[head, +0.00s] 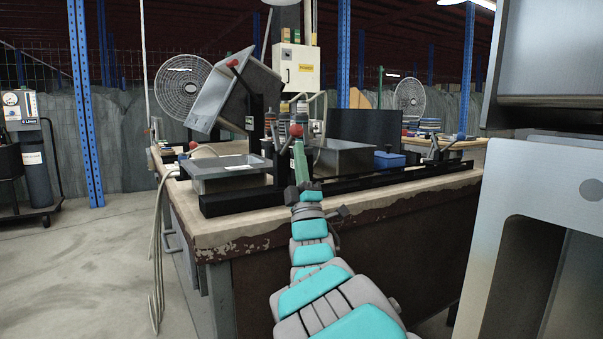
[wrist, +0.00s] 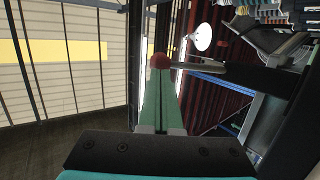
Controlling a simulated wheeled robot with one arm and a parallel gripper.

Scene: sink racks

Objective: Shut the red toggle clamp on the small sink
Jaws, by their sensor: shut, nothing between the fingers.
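My gripper (head: 299,146) is shut and empty, its green fingers pointing up over the bench. At its tips is a red ball knob (head: 296,130), which also shows in the wrist view (wrist: 160,61) on the end of a grey lever (wrist: 195,66) running right. The fingertips overlap or touch the knob; I cannot tell which. A low metal sink (head: 228,184) sits left of my gripper. Another metal sink (head: 345,160) stands behind and right of it, partly hidden by my fingers. The clamp's base is hidden, so I cannot tell its exact position.
A tilted metal sink (head: 210,100) is held up at the back left, with a red knob (head: 233,63) beside it. A black rail (head: 380,182) runs along the bench (head: 240,233). A blue box (head: 389,160) lies right. A large metal frame (head: 500,220) blocks the near right.

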